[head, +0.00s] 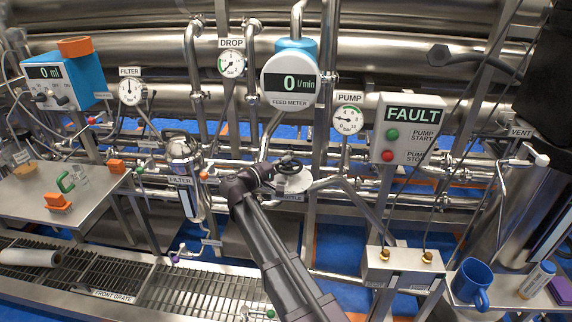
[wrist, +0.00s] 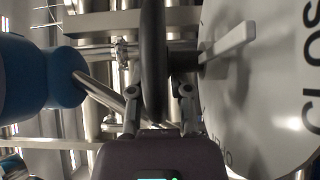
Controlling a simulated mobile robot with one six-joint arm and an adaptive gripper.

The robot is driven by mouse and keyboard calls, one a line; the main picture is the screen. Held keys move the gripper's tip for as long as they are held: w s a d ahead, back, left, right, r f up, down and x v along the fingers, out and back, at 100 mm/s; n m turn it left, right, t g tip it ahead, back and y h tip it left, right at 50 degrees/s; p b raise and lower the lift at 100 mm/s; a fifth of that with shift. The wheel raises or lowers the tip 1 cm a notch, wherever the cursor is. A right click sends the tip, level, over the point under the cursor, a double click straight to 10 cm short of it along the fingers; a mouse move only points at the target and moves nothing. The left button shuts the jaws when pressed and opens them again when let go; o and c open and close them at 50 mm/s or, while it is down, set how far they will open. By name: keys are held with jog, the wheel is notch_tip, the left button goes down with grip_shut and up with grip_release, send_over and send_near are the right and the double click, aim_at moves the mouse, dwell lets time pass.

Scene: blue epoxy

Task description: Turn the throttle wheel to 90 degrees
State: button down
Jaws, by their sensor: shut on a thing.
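The throttle wheel (head: 289,165) is a small black handwheel in front of a pale round plate, above a partly hidden throttle label (head: 291,198). In the wrist view its dark rim (wrist: 153,45) stands edge-on between my fingers. My gripper (head: 273,170) reaches the wheel from the lower left; in the wrist view my gripper (wrist: 160,100) is shut on the rim, one finger on each side. The white dial plate (wrist: 270,85) behind the wheel carries closing and opening lettering, partly cut off, and a pale pointer (wrist: 230,50).
The feed meter (head: 290,82) reads 0 l/min. The pump panel (head: 402,128) shows FAULT, with a green and a red button. A filter housing (head: 184,170) stands left of my arm, and pipes run close around the wheel. A blue mug (head: 470,282) stands at lower right.

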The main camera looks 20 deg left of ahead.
aim_at(289, 171)
jog(key=shift+s+d+n+y, duration=0.1)
jog(key=shift+n+y, duration=0.2)
jog(key=shift+y, duration=0.1)
jog(key=n+y, duration=0.1)
jog(key=n+t+y, duration=0.1)
jog(key=y, duration=0.1)
jog(key=n+t+y, duration=0.1)
jog(key=shift+s, duration=0.3)
jog(key=n+y, duration=0.1)
jog(key=y, duration=0.1)
jog(key=n+y, duration=0.2)
jog(key=y, duration=0.1)
jog(key=n+y, duration=0.2)
jog(key=y, duration=0.1)
jog(key=shift+s, duration=0.3)
jog(key=n+g+y, duration=0.1)
jog(key=n+y, duration=0.1)
jog(key=y, duration=0.1)
jog(key=n+g+y, duration=0.1)
jog(key=n+y, duration=0.1)
jog(key=y, duration=0.1)
jog(key=shift+s, duration=0.2)
jog(key=shift+s+d+n+g+y, duration=0.1)
jog(key=shift+d+n+g+y, duration=0.05)
jog(key=shift+n+g+y, duration=1.1)
jog(key=shift+s+d+n+g+y, duration=0.1)
jog(key=shift+n+g+y, duration=0.95)
jog(key=shift+g+y, duration=0.25)
jog(key=shift+g, duration=0.25)
